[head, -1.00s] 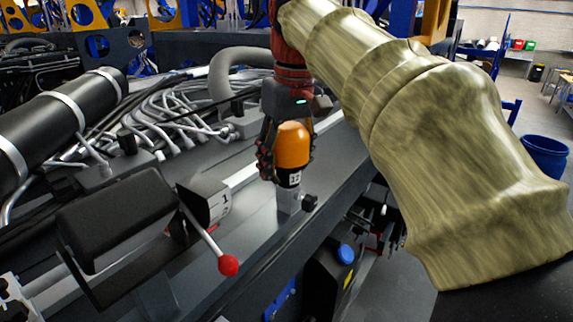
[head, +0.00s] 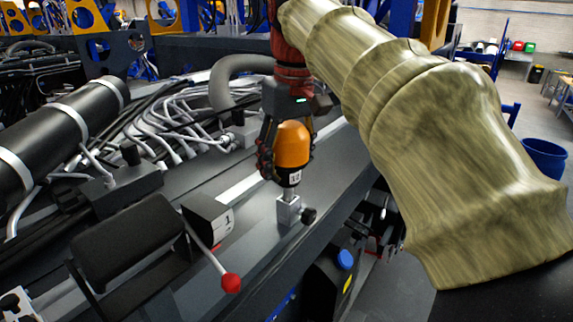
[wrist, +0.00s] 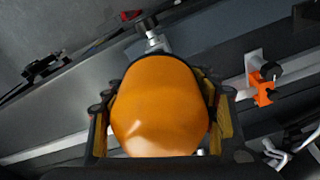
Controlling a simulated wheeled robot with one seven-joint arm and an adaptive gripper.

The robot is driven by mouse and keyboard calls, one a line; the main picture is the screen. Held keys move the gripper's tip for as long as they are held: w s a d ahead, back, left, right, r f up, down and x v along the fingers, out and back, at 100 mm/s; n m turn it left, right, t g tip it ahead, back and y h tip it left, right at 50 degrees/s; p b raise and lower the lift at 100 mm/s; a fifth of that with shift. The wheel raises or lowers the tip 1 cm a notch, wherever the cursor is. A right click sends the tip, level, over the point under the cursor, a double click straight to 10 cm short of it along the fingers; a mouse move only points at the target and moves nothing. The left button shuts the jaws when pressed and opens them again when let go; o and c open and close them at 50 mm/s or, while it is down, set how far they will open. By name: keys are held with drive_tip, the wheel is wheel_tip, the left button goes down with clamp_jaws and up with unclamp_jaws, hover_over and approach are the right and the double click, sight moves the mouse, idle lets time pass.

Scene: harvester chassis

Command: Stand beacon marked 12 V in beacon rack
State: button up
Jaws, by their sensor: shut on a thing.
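The beacon (head: 293,146) has an orange dome and a black collar with a white label reading 12; any letter after it is not readable. My gripper (head: 284,160) is shut around the beacon and holds it upright. A thin metal stem shows under the collar, just above a small grey mount block (head: 287,211) with a black knob. I cannot tell whether the stem's end is clear of the block. In the wrist view the orange dome (wrist: 160,105) fills the space between the fingers. I cannot make out the beacon rack.
A black block marked 1 (head: 208,217) and a red-knobbed lever (head: 231,283) stand left of the mount. Pale hoses (head: 160,130) and a black cylinder (head: 60,130) lie behind. An orange clamp (wrist: 264,90) shows in the wrist view. The rail ends at a drop on the right.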

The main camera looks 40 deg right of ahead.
drive_tip(key=shift+r+p, duration=1.65)
drive_tip(key=shift+r, duration=0.7)
drive_tip(key=shift+f, duration=0.1)
